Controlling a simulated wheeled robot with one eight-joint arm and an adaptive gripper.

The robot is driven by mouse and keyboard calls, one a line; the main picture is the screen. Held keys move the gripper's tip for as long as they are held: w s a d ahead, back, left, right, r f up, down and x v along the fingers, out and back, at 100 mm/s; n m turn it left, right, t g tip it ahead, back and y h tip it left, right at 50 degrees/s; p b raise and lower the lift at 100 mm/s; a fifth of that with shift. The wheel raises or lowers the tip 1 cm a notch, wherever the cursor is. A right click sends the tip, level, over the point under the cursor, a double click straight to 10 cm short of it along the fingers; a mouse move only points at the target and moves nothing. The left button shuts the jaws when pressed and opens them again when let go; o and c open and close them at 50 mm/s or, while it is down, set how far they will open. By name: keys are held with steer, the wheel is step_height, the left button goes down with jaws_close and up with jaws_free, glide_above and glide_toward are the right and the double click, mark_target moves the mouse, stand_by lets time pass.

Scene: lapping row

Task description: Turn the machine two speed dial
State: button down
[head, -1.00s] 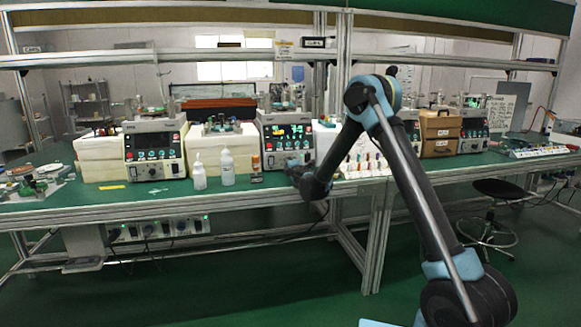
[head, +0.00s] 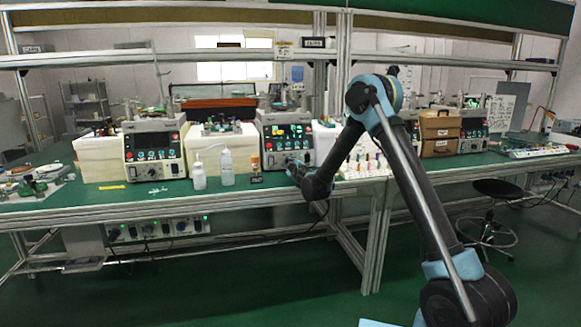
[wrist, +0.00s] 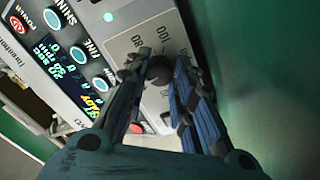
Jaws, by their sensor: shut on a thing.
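The second machine from the left (head: 288,128) is a pale box with a dark panel of lit readouts and buttons. Its speed dial (wrist: 158,70) is a dark round knob on a grey plate with printed numbers, seen in the wrist view. My gripper (wrist: 157,74) is shut on the dial, with one finger on each side of it. In the head view my gripper (head: 294,167) is at the lower right of the machine's front, and it hides the dial there.
Two white bottles (head: 228,168) and a small orange-capped bottle (head: 255,164) stand left of my gripper. A rack of colourful small items (head: 364,166) is to its right. Another machine (head: 154,150) stands further left on the green bench (head: 120,192).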

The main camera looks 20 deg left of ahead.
steer(key=shift+w+d+f+m, duration=0.15)
steer(key=shift+d+m, duration=0.1)
steer(key=shift+m, duration=0.25)
steer(key=c, duration=1.3)
jaws_free()
steer(key=shift+c, duration=0.2)
steer(key=shift+a, duration=0.1)
steer(key=v, duration=1.2)
steer(key=shift+f, duration=0.1)
